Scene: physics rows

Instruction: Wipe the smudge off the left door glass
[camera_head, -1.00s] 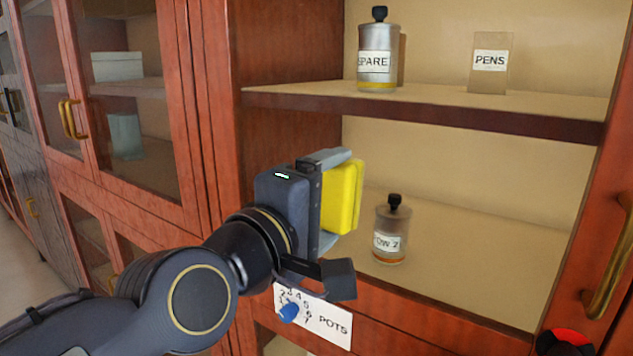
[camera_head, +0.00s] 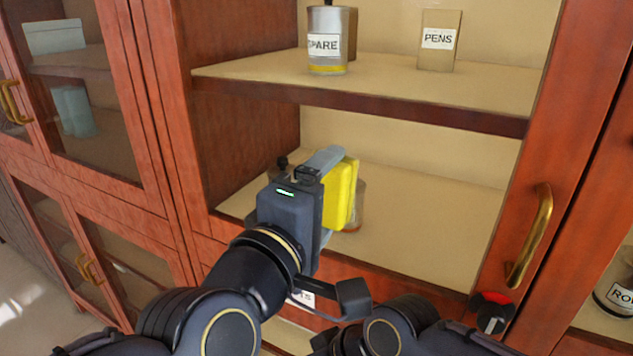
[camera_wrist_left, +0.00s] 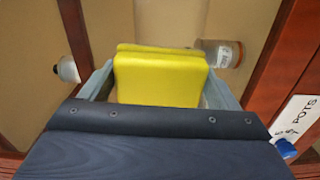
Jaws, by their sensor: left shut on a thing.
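My left gripper (camera_head: 318,208) is shut on a yellow sponge (camera_head: 343,193) and holds it in front of the open cabinet bay, below the middle shelf. The left wrist view also shows the sponge (camera_wrist_left: 160,80) between the two grey fingers. A glass-panelled door (camera_head: 75,95) is at the left in the head view, with a brass handle (camera_head: 12,103); the gripper is to its right and apart from it. I cannot make out a smudge on the glass. My right gripper does not show.
A jar marked SPARE (camera_head: 327,62) and a PENS box (camera_head: 438,52) stand on the middle shelf (camera_head: 380,98). A jar behind the sponge (camera_head: 357,212) is partly hidden.

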